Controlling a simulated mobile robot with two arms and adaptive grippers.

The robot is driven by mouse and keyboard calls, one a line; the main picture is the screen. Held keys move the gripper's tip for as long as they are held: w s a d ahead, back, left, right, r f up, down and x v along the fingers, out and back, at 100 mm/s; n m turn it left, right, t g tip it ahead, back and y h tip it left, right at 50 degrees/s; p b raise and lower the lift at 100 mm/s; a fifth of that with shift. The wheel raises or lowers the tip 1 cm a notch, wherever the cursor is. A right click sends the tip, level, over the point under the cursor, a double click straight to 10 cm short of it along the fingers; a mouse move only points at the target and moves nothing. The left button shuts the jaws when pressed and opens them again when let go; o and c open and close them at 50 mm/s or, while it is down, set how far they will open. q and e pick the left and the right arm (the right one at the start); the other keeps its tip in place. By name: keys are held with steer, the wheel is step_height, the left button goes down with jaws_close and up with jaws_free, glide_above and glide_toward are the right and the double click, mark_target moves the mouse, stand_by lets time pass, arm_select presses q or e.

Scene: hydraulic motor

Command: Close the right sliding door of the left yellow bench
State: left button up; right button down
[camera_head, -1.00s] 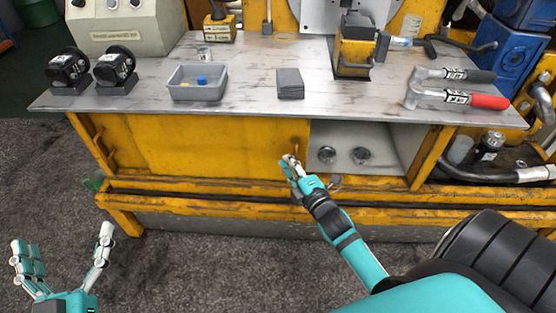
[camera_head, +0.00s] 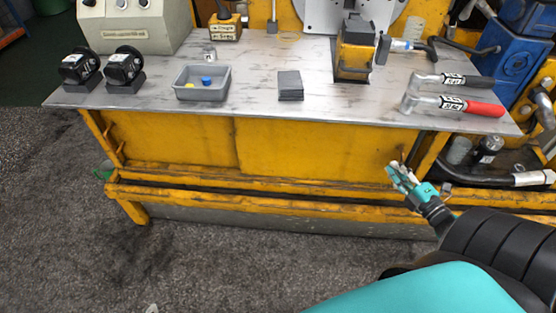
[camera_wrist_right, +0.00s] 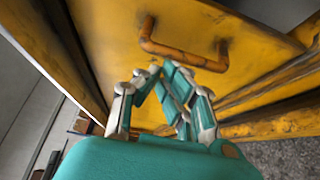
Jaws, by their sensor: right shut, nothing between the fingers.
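The left yellow bench has a grey worktop (camera_head: 330,108) and a yellow front. The right sliding door (camera_head: 320,150) now spans the right part of the front, and no open compartment shows there in the head view. The left panel (camera_head: 170,138) is beside it. My right gripper (camera_head: 395,170) is at the door's right end, shut and empty. In the wrist view, the orange-brown door handle (camera_wrist_right: 185,55) is just beyond my right fingertips (camera_wrist_right: 160,75); the fingers are not around it. I cannot tell whether they touch the door. My left gripper is out of view.
The worktop holds a grey bin (camera_head: 202,85), a dark grey block stack (camera_head: 290,86), two black round parts (camera_head: 124,68) and a red-handled tool (camera_head: 470,107). A yellow rail (camera_head: 270,205) runs below the doors. Hoses and metal parts (camera_head: 490,150) crowd the right side. The floor in front is clear.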

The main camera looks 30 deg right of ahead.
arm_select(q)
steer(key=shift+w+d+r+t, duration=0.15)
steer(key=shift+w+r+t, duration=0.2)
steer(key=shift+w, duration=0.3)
arm_select(e)
steer(key=shift+s+d, duration=0.65)
steer(key=shift+d, duration=0.3)
steer(key=shift+s+d, duration=0.65)
steer(key=shift+d, duration=0.3)
